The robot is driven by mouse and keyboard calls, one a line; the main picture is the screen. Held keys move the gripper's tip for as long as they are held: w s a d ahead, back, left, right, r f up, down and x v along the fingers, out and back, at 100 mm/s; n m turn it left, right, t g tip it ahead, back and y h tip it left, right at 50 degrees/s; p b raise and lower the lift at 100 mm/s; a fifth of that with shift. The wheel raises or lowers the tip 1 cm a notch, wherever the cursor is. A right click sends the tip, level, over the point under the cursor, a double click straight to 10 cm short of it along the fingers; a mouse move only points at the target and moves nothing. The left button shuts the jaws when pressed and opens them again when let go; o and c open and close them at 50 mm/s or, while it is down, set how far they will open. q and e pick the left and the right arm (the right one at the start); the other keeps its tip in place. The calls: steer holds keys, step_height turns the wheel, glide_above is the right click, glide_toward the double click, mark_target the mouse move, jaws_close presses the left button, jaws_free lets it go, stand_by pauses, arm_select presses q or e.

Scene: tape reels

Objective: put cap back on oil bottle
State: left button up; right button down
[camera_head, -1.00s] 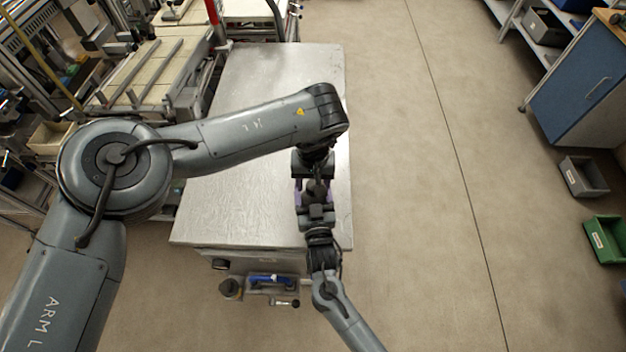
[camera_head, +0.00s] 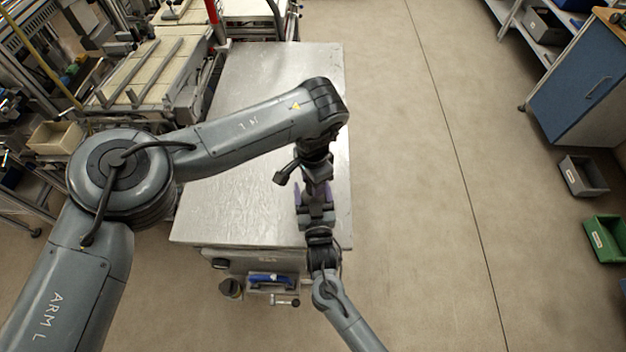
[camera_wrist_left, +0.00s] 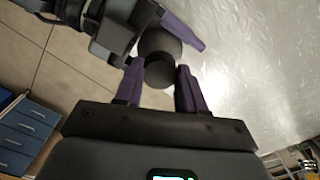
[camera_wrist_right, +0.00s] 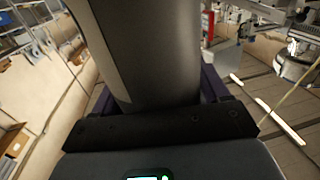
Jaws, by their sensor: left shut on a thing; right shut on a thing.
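My left gripper (camera_head: 317,186) and my right gripper (camera_head: 315,198) meet one above the other over the near right part of the metal table. In the left wrist view, a small dark round cap (camera_wrist_left: 158,73) sits between the purple fingertips of my left gripper (camera_wrist_left: 158,82). The dark bottle (camera_wrist_left: 161,42) is directly behind it, in line; whether they touch is hard to tell. In the right wrist view, the big dark grey bottle (camera_wrist_right: 150,50) fills the space between my right gripper's fingers (camera_wrist_right: 155,92). The arms mostly hide cap and bottle in the head view.
The metal table (camera_head: 235,200) is bare left of the grippers. A small box with a blue item (camera_head: 270,279) is at its near side. Frames and machinery (camera_head: 150,75) stand at the back left. Open floor (camera_head: 430,200) lies to the right.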

arm_select(q)
steer(key=m, duration=1.2)
steer(key=shift+m, duration=0.4)
steer(key=m, duration=1.2)
steer(key=shift+m, duration=0.4)
steer(key=m, duration=0.7)
steer(key=o, duration=1.2)
steer(key=shift+f, duration=0.1)
steer(key=shift+o, duration=0.2)
